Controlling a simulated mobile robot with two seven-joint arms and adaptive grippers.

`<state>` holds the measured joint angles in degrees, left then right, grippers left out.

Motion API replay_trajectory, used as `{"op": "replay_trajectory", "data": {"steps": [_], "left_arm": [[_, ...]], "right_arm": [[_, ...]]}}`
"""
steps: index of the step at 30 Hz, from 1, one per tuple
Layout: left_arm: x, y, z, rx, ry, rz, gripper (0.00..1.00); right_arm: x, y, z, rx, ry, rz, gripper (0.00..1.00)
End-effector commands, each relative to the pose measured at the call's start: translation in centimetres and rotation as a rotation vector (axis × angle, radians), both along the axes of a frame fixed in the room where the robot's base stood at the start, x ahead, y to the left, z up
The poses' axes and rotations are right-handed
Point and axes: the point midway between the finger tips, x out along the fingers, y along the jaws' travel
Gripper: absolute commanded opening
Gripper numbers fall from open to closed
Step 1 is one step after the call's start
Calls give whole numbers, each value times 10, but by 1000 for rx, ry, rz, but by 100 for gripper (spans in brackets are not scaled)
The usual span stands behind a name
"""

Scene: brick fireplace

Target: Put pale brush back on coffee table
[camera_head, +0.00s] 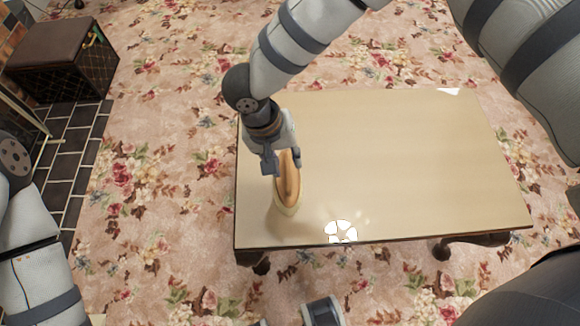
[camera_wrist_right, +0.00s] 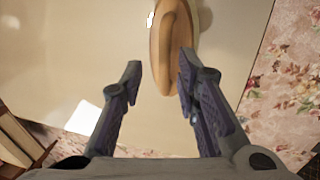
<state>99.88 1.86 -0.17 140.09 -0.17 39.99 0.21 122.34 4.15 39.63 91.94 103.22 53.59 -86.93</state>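The pale brush (camera_head: 288,190), with a tan wooden back and a pale lower part, appears to rest on the coffee table (camera_head: 400,160) near its left front corner. My right gripper (camera_head: 281,163) is over the table at the far end of the brush. In the right wrist view, its fingers (camera_wrist_right: 160,80) are spread apart. The brush (camera_wrist_right: 173,50) lies mostly beyond the fingertips there, with its near end close to the right-hand finger. I cannot tell whether they touch. My left arm shows at the left edge of the head view, but its gripper does not.
The tabletop is otherwise bare, with bright light patches. Floral carpet (camera_head: 170,190) surrounds the table. A dark box-like stool (camera_head: 62,55) stands at the upper left, beside dark hearth tiles (camera_head: 75,150).

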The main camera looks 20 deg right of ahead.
Motion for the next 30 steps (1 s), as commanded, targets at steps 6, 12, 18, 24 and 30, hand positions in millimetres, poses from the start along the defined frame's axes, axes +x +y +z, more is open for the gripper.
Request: {"op": "replay_trajectory", "data": {"steps": [6,12,18,24,30], "left_arm": [[5,0,6,0,-16,1,40],[6,0,7,0,-18,1,40],[5,0,6,0,-18,1,40],[5,0,6,0,-17,1,40],[6,0,7,0,-18,1,40]], "right_arm": [[4,11,54,1,-5,-1,29],[4,15,69,0,0,1,29],[-13,-18,29,-88,-51,34,29],[-142,-94,-76,-49,-94,235,29],[-322,-118,-70,204,219,238,29]]}}
